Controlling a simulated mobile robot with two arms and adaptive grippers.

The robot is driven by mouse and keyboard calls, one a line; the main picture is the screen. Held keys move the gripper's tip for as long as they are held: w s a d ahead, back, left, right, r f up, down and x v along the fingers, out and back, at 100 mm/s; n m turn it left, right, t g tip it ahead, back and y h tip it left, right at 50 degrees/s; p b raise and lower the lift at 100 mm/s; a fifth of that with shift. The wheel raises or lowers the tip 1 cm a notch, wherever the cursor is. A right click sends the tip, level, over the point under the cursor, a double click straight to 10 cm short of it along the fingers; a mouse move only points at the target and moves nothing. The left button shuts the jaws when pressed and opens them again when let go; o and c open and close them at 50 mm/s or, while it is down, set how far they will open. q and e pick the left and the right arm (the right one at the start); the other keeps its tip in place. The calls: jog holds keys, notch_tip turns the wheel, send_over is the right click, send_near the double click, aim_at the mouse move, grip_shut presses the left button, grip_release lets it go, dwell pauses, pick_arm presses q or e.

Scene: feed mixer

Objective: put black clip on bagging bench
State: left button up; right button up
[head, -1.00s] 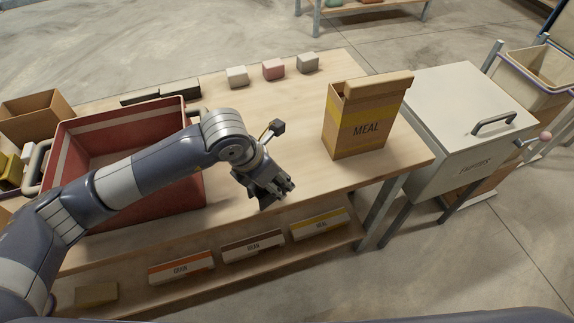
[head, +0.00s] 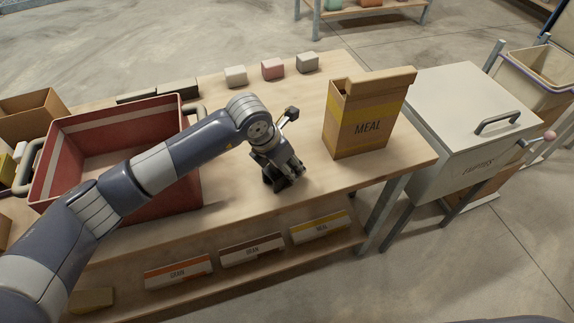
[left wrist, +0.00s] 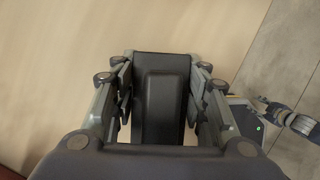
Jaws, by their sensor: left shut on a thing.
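The black clip (left wrist: 161,100) shows in the left wrist view as a dark block between the two fingers of my left gripper. My left gripper (head: 284,180) is shut on it, pointing down over the front middle of the wooden bench (head: 235,180). In the head view the clip is hard to separate from the dark gripper. I cannot tell whether it touches the bench top.
Small blocks (head: 272,69) line the back edge. A grey lidded bin (head: 465,120) stands beyond the right end. Bench top around the gripper is clear.

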aim_at(272, 173)
pick_arm(q)
jog(key=shift+f, duration=0.15)
jog(key=o, duration=0.9)
jog(key=shift+c, duration=0.2)
jog(key=shift+r, duration=0.2)
jog(key=b+v, duration=0.2)
jog(key=v, duration=1)
jog(key=shift+s+f, duration=0.1)
jog(key=shift+s, duration=0.05)
